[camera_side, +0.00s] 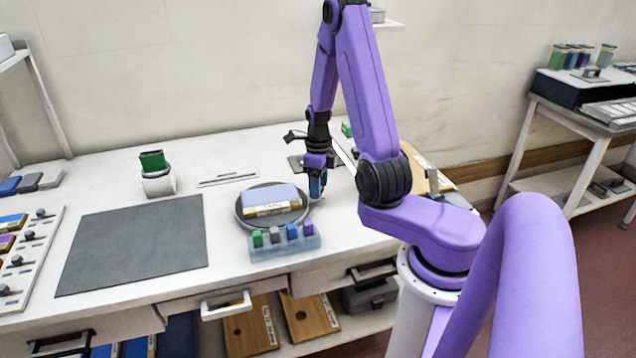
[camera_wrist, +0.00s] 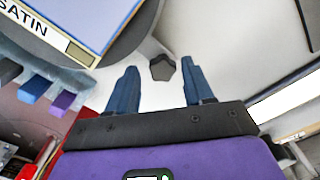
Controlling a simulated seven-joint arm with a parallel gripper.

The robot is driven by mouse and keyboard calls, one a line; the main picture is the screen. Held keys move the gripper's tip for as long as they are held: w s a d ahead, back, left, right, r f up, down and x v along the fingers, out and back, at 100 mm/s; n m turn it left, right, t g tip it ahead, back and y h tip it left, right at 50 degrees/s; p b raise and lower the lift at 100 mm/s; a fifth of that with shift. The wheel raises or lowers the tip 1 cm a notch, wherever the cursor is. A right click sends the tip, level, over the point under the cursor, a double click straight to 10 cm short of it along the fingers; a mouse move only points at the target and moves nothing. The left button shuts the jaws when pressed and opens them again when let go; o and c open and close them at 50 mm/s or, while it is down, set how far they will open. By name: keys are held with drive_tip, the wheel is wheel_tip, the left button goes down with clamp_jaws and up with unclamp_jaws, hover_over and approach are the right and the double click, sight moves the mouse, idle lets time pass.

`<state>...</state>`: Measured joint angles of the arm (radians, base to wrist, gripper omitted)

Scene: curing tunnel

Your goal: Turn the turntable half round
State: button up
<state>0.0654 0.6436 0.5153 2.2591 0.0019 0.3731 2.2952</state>
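The turntable (camera_side: 244,221) is a round grey disc near the bench's front edge. A box with a pale blue top (camera_side: 268,194) lies on it; its label reads SATIN in the wrist view (camera_wrist: 85,18). The turntable's grey edge (camera_wrist: 128,45) also shows there. A dark, many-sided knob (camera_wrist: 162,68) stands just off that edge and seems joined to it. My gripper (camera_side: 317,192) is at the right side of the turntable, pointing down. In the wrist view my gripper (camera_wrist: 159,66) is open, with the knob showing between its blue fingertips. I cannot tell whether they touch it.
A clear rack (camera_side: 285,250) with several coloured pieces stands right in front of the turntable. A dark grey mat (camera_side: 135,245) lies to the left, with a green-topped white holder (camera_side: 157,183) behind it. A tan board (camera_side: 428,178) lies to the right, partly behind my arm.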

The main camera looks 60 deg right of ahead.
drive_tip(key=shift+w, duration=0.1)
wheel_tip(320, 180, up, 18)
drive_tip(key=shift+f, duration=0.25)
idle(0.5)
drive_tip(key=a+n, duration=1.8)
drive_tip(key=n, duration=0.5)
drive_tip(key=s+a+f+n, duration=0.1)
drive_tip(key=s+a+n, duration=0.2)
drive_tip(key=s+n, duration=0.6)
drive_tip(key=s+a+f+n, duration=0.1)
drive_tip(key=s+a+n, duration=0.2)
drive_tip(key=s+n, duration=0.7)
drive_tip(key=n, duration=0.5)
drive_tip(key=shift+a+f, duration=0.2)
drive_tip(key=shift+a, duration=0.2)
